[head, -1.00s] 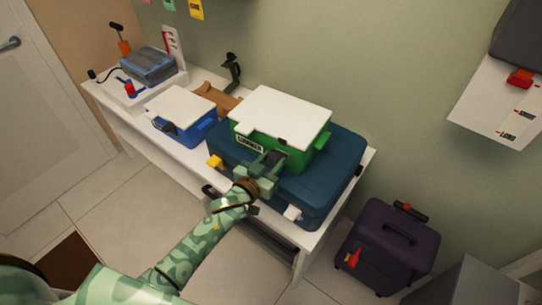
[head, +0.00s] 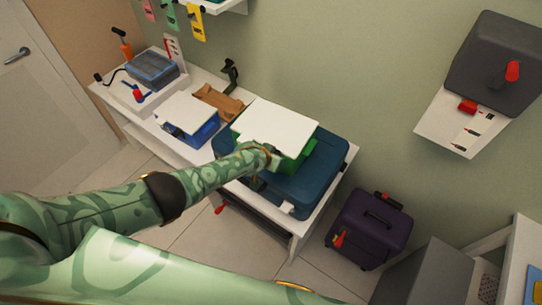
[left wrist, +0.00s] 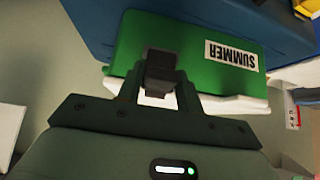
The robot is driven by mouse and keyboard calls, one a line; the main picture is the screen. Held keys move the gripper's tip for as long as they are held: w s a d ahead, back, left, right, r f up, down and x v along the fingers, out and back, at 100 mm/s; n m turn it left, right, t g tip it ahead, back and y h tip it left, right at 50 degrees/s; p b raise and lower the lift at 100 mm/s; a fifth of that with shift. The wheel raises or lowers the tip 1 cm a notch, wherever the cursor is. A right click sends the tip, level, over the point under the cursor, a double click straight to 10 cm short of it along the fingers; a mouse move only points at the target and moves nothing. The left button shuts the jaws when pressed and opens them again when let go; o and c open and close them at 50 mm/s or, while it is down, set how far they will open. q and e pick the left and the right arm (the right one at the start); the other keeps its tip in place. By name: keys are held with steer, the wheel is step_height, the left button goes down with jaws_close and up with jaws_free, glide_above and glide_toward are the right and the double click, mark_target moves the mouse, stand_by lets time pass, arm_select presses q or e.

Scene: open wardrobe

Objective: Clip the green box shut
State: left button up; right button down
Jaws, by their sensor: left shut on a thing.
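The green box (head: 299,160) with a white lid (head: 275,128) lies on the large blue case on the bench. In the left wrist view the green box (left wrist: 190,45) appears upside down, with a "SUMMER" label on its front and the lid's white edge (left wrist: 240,105) below. My left gripper (head: 270,158) is at the front of the box. In the wrist view the left gripper (left wrist: 160,88) has its fingers shut around the dark clip (left wrist: 159,66) on the box front. Whether the clip is fastened is hard to tell. My right gripper is out of view.
The large blue case (head: 318,180) lies under the box. A smaller blue box (head: 206,130) with a white lid stands to its left. A purple suitcase (head: 368,230) stands on the floor to the right. A wall shelf (head: 447,125) holds a grey case.

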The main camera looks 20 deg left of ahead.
arm_select(q)
steer(key=shift+w+d+g, duration=0.15)
steer(key=shift+g, duration=0.35)
steer(key=o, duration=0.9)
steer(key=shift+r, duration=0.1)
steer(key=p+v, duration=0.8)
steer(key=v, duration=0.8)
steer(key=shift+d+r, duration=0.1)
